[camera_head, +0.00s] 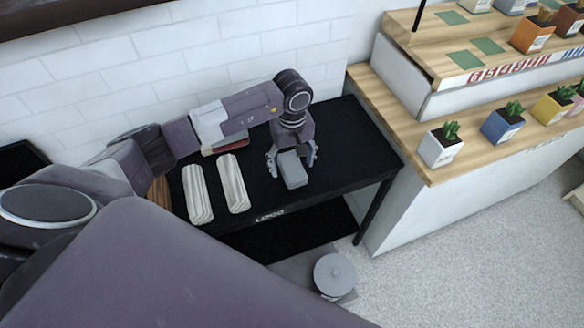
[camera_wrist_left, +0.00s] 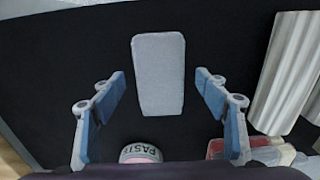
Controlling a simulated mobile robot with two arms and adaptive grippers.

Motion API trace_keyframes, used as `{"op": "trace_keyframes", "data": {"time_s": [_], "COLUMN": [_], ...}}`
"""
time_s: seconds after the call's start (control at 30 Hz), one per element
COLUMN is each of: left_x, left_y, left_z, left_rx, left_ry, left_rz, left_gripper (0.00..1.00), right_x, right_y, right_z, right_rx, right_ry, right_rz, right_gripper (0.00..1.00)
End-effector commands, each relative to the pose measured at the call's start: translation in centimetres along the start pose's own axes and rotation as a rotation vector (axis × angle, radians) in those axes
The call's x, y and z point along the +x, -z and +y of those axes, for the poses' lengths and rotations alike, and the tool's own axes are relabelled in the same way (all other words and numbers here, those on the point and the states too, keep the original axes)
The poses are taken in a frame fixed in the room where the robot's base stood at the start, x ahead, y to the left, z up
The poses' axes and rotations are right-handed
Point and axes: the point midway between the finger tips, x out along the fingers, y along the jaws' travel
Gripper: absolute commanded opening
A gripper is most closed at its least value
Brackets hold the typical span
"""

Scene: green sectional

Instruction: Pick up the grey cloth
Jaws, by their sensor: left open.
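The grey cloth (camera_head: 293,171) looks like a light grey, folded, brick-shaped bundle lying on the black table. In the left wrist view the cloth (camera_wrist_left: 158,75) is a pale upright rectangle in the upper middle, fully visible. My left gripper (camera_head: 292,161) points down over the cloth, with a finger on either side of its far end. In the left wrist view the left gripper (camera_wrist_left: 160,88) is open, with dark gaps between the blue finger pads and the cloth on both sides. No contact shows. My right gripper is not in view.
Two white ridged pieces (camera_head: 215,188) lie on the black table (camera_head: 345,140), left of the cloth. A red and pale item (camera_head: 225,144) lies near the wall. A round container (camera_wrist_left: 140,153) marked "PASTE" shows. A wooden counter (camera_head: 410,155) with potted plants stands right.

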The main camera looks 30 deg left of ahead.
Motion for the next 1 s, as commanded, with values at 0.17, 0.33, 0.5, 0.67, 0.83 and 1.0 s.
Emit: {"op": "trace_keyframes", "data": {"time_s": [0.17, 0.33, 0.5, 0.67, 0.83, 1.0], "left_x": [0.0, -0.1, -0.1, -0.4, -2.7, -7.0], "left_y": [0.0, 0.0, 0.0, 0.0, 0.1, 0.1], "left_z": [0.0, 0.0, 0.0, 0.0, 0.0, 0.0], "left_rx": [0.0, 0.0, 0.0, 0.0, 0.0, 0.001], "left_ry": [0.0, 0.0, 0.0, -0.001, -0.002, -0.002], "left_rz": [0.0, 0.0, 0.0, 0.001, 0.003, 0.004], "left_gripper": [0.51, 0.32, 0.26, 0.26, 0.26, 0.26], "right_x": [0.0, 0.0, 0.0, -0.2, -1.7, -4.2], "right_y": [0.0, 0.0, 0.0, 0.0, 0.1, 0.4], "right_z": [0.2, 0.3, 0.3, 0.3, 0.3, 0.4], "right_rx": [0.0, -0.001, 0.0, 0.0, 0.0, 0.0], "right_ry": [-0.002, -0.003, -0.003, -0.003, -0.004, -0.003], "right_rz": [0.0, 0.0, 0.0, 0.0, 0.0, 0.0], "right_gripper": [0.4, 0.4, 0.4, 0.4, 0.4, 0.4]}}
